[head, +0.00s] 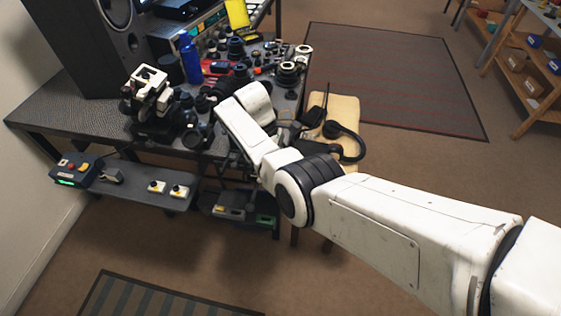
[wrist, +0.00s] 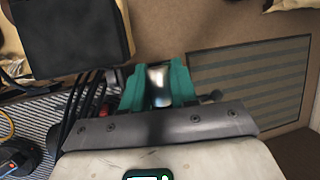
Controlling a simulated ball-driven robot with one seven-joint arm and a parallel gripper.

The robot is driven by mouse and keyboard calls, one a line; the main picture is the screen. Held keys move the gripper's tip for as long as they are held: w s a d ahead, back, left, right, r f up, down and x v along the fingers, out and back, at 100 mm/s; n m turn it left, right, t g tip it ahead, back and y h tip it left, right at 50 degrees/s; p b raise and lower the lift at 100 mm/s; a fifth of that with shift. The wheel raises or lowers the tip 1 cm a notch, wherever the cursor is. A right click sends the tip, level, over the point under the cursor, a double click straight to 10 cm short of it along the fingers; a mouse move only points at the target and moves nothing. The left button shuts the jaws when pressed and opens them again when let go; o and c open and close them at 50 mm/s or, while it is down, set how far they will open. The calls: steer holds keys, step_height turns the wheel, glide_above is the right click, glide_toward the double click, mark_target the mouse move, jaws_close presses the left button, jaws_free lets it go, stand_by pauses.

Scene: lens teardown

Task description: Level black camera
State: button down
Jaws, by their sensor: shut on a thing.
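My gripper (wrist: 159,86) shows in the wrist view with two teal fingers, shut on a shiny silver, rounded piece (wrist: 158,78). I cannot tell whether this piece belongs to the black camera. A dark, blurred, box-shaped thing (wrist: 70,38) fills the upper left of the wrist view, apart from the fingers; what it is stays unclear. In the head view my white arm reaches over the front right of the crowded table, and its own links hide the fingers. I cannot pick out the black camera for certain among the dark gear there.
The dark table (head: 70,110) holds many black lenses, a blue bottle (head: 190,58) and a white-topped device (head: 150,85). A cushioned seat (head: 343,108) bears a black headset and a handheld radio. A low shelf (head: 150,190) is at front left. Open floor lies right.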

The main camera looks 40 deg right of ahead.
steer(key=shift+f, duration=0.1)
steer(key=c, duration=1)
jaws_free()
steer(key=shift+o, duration=0.2)
steer(key=d+b+v, duration=0.1)
steer(key=v, duration=0.9)
steer(key=shift+a+r, duration=0.4)
steer(key=shift+a, duration=0.1)
steer(key=shift+w, duration=0.1)
